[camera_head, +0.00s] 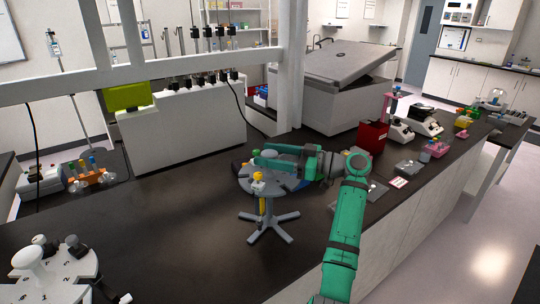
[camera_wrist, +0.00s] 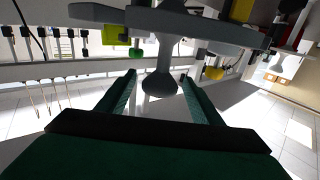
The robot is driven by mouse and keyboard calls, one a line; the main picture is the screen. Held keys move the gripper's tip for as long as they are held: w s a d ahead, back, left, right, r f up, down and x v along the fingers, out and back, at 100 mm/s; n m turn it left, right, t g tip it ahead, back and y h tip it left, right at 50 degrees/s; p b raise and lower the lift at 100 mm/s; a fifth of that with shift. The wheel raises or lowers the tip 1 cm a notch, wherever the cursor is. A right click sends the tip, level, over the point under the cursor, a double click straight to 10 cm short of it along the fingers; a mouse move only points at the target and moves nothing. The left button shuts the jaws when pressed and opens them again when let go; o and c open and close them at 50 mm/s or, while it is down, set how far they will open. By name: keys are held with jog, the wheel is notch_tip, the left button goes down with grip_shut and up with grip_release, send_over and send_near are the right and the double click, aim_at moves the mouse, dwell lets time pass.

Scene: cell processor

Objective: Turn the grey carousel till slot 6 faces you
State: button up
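The grey carousel (camera_head: 285,184) is a round slotted disc on a star-footed stand (camera_head: 268,226) on the dark bench. A yellow-topped tool (camera_head: 258,178) hangs at its front edge. Slot numbers on it are too small to read. My gripper (camera_head: 266,158) reaches in from the right over the disc, fingers pointing left, partly covering it. In the wrist view my gripper (camera_wrist: 160,78) is open, its green fingers well apart. A grey rounded knob (camera_wrist: 160,82) below a grey plate (camera_wrist: 170,22) shows between them, with gaps on both sides. I cannot tell its exact depth.
A white numbered carousel (camera_head: 48,286) with a knob stands at the lower left. A white frame post (camera_head: 291,70) rises behind.

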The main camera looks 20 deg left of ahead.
jog(key=d, duration=1)
jog(key=shift+s+d, duration=0.2)
jog(key=shift+d, duration=0.15)
